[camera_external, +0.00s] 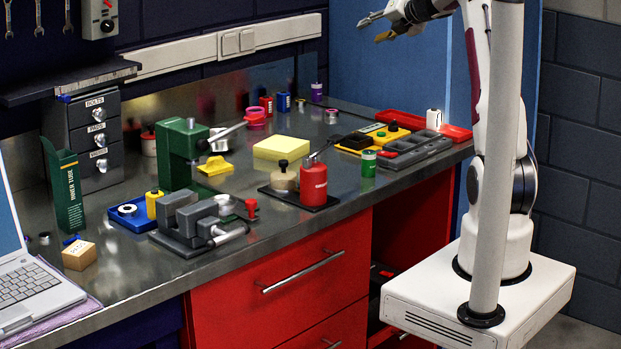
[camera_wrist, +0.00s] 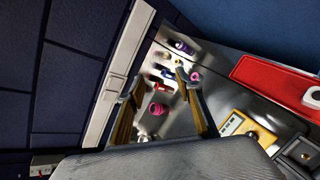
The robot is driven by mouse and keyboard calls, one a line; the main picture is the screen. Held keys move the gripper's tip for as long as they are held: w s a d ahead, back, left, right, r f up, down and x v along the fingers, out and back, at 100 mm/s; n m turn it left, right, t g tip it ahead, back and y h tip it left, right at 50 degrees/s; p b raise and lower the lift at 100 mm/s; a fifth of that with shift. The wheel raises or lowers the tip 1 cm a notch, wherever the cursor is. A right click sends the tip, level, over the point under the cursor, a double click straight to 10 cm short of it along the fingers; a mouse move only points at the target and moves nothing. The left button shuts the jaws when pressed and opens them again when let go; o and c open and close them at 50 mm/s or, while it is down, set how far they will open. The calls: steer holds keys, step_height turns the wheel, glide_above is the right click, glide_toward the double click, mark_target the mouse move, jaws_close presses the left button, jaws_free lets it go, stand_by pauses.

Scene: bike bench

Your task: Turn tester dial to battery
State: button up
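A grey box (camera_external: 99,19) with a round dark dial (camera_external: 107,26) and a small red part is on the dark wall at the upper left in the external view. What looks like the same box (camera_wrist: 43,163) shows at the lower left edge in the wrist view. The dial's markings are too small to read. My gripper (camera_external: 370,30) is high above the back of the bench, far to the right of the box. In the wrist view, my gripper (camera_wrist: 158,84) has its two fingers spread with nothing held between them.
A pale wall rail (camera_external: 210,50) runs behind the bench. Below my gripper stand small coloured bottles (camera_external: 283,101), a yellow device (camera_external: 374,137) and a red tray (camera_external: 428,124). A green press (camera_external: 183,150) and a drawer unit (camera_external: 88,138) stand further left. Air above the bench is clear.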

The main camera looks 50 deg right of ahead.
steer(key=s+d+r+m+h, duration=0.2)
steer(key=d+m+h, duration=0.3)
steer(key=d+m, duration=0.4)
steer(key=s+d+f+m+g+h, duration=0.2)
steer(key=s+d+f+m+g, duration=0.3)
steer(key=m, duration=0.4)
steer(key=m+g+y, duration=0.3)
steer(key=m+y, duration=0.5)
steer(key=y, duration=0.1)
glide_toward(395, 124)
steer(key=shift+w+a+f, duration=0.15)
steer(key=shift+a+f, duration=0.05)
steer(key=shift+x, duration=3.9)
steer(key=shift+d, duration=0.15)
